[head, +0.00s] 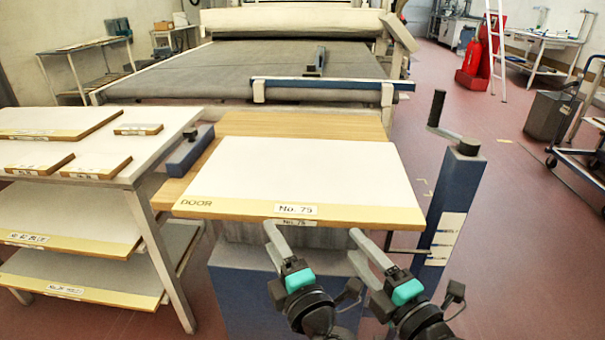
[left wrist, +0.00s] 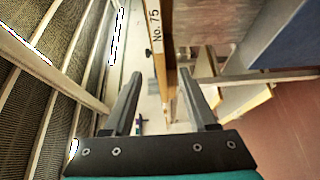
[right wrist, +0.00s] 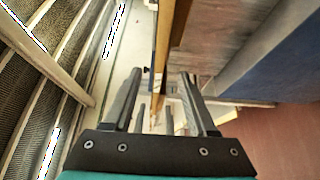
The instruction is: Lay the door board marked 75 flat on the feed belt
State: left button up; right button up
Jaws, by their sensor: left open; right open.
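The door board (head: 300,170), white with a tan front edge, is marked "DOOR" and "No. 75". It lies flat on a wooden top (head: 300,124) in front of the grey feed belt (head: 200,70). My left gripper (head: 272,226) and right gripper (head: 356,236) are at its front edge, apart along it. Both are open. In the left wrist view, the labelled board edge (left wrist: 155,35) runs between the fingers (left wrist: 160,80). In the right wrist view, the board edge (right wrist: 163,45) also lines up between the fingers (right wrist: 160,82). I cannot tell whether the fingers touch it.
A blue post with a crank (head: 455,190) stands right of the board. A rack (head: 100,150) on the left holds several other boards. A bin trolley (head: 555,115) stands at the right. The red floor between is clear.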

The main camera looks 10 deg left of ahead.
aim_at(253, 202)
pick_arm(q)
jog(key=x, duration=1.2)
pick_arm(e)
jog(key=x, duration=1.2)
pick_arm(q)
grip_shut()
pick_arm(e)
grip_shut()
pick_arm(q)
jog(key=shift+r, duration=0.2)
pick_arm(e)
jog(key=shift+r, duration=0.2)
